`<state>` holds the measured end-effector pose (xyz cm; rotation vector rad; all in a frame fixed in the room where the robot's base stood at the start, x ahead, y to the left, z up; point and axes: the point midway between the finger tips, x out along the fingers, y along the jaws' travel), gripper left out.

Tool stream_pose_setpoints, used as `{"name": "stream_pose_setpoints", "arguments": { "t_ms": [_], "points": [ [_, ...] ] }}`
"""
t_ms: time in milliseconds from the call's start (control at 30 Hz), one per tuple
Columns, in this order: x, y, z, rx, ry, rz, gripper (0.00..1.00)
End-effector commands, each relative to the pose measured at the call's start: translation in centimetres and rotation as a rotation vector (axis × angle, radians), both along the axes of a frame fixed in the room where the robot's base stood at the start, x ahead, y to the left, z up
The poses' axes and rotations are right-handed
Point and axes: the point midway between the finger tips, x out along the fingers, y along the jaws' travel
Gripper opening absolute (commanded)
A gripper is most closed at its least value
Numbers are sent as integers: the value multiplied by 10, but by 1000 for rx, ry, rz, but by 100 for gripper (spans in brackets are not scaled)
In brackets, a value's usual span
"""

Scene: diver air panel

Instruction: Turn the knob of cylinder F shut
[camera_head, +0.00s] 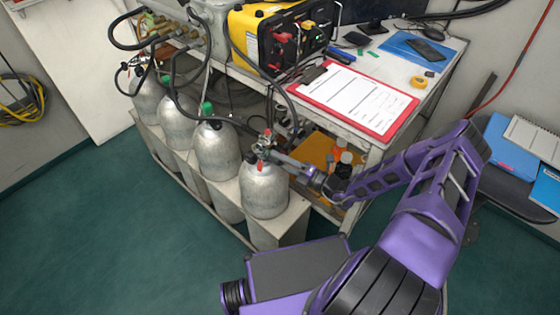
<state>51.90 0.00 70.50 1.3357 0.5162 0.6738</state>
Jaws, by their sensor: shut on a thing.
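Several silver cylinders stand in a row along the bench's left side. No letter can be read on them, so I cannot tell which is F by its label. My gripper (270,151) is at the valve on top of the nearest cylinder (264,194), reaching in from the right. It is shut on the valve knob there, which is mostly hidden by the fingers; small red parts show around it. The second cylinder (217,152) has a green knob (207,109) in plain view. The third cylinder (178,125) also shows green at its top.
A bench (352,133) beside the cylinders carries a red clipboard (355,97), a yellow machine (280,37) and a yellow tape measure (417,82). Black hoses (176,85) loop over the cylinders. Bottles (343,164) stand on the lower shelf. The green floor (110,225) at left is clear.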

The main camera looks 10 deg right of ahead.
Motion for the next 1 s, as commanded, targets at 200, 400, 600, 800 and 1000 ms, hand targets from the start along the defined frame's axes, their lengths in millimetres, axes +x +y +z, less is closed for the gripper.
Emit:
{"name": "stream_pose_setpoints", "arguments": {
  "t_ms": [200, 400, 600, 800, 1000],
  "points": [
    [-1, 0, -1, 117, 115, 1, 0],
    [-1, 0, 0, 194, 188, 1, 0],
    [-1, 1, 0, 235, 228, 1, 0],
    [-1, 1, 0, 249, 240, 1, 0],
    [-1, 1, 0, 250, 241, 1, 0]
  ]
}}
